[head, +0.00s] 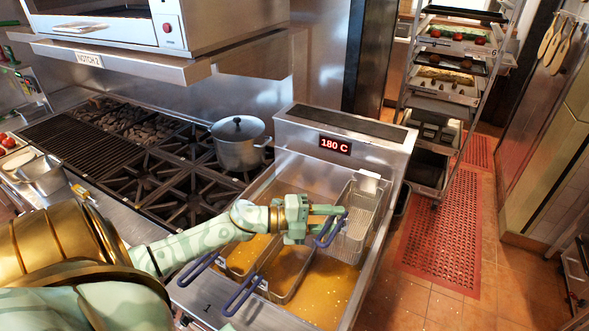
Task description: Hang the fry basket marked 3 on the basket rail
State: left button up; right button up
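A wire fry basket (357,222) with a blue handle (325,236) is at the right side of the fryer, higher than the other two baskets. Its back end is up by a pale plate (369,183) near the fryer's back; whether it hooks on the rail is unclear. No number is readable on it. My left gripper (332,211) is at the upper end of that handle, its fingers pointing right. Whether they grip the handle or only lie beside it, I cannot tell. My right gripper cannot be made out.
Two more baskets sit low in the oil, a middle one (288,270) and a left one (243,256), with blue handles toward the front. The fryer display (335,145) reads 180 C. A pot (240,143) stands on the stove at left. A tray rack (448,90) stands behind, right.

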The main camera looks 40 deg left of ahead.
pick_arm(q)
jog(key=b+v, duration=0.2)
jog(key=v, duration=1.4)
jog(key=shift+s+a+r, duration=0.1)
